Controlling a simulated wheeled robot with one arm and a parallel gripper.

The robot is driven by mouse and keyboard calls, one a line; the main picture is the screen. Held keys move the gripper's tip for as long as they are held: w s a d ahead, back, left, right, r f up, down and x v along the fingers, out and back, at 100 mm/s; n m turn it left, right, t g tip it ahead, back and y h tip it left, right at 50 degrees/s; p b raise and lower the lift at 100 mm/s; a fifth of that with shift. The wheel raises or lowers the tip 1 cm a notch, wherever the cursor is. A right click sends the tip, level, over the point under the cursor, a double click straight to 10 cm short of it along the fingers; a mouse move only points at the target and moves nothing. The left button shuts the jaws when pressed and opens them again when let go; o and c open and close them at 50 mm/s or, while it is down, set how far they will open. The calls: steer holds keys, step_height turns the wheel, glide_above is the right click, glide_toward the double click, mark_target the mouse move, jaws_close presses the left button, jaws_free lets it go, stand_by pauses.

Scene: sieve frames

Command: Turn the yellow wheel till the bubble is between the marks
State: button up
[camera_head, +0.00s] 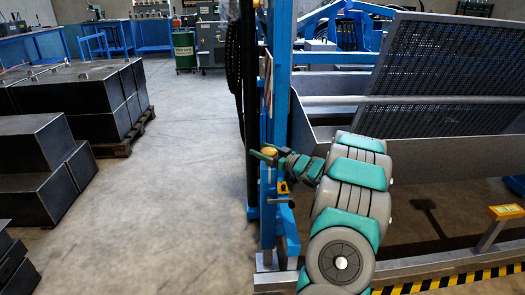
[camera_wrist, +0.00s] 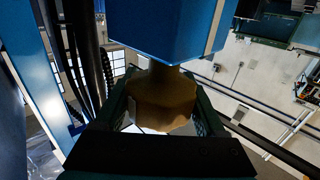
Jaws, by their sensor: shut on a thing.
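The yellow wheel (camera_head: 269,151) is small in the head view, at the front of the blue upright post. My gripper (camera_head: 264,156) reaches it from the right and is shut on it. In the wrist view the wheel (camera_wrist: 162,98) looks brownish yellow and faceted, under a blue block (camera_wrist: 170,30). The fingers of my gripper (camera_wrist: 162,105) lie on both sides of it and touch it. I cannot make out a bubble or its marks in either view. A small yellow part (camera_head: 283,187) sits lower on the post.
The blue post (camera_head: 281,80) and black cables (camera_head: 240,70) stand close to my gripper. A grey trough with a perforated sieve panel (camera_head: 445,75) is behind my arm. Dark boxes on a pallet (camera_head: 115,148) stand at left. The floor between is clear.

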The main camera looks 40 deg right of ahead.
steer(key=o, duration=1.3)
steer(key=shift+o, duration=0.2)
steer(key=b+v, duration=0.1)
steer(key=v, duration=0.6)
steer(key=shift+s, duration=0.4)
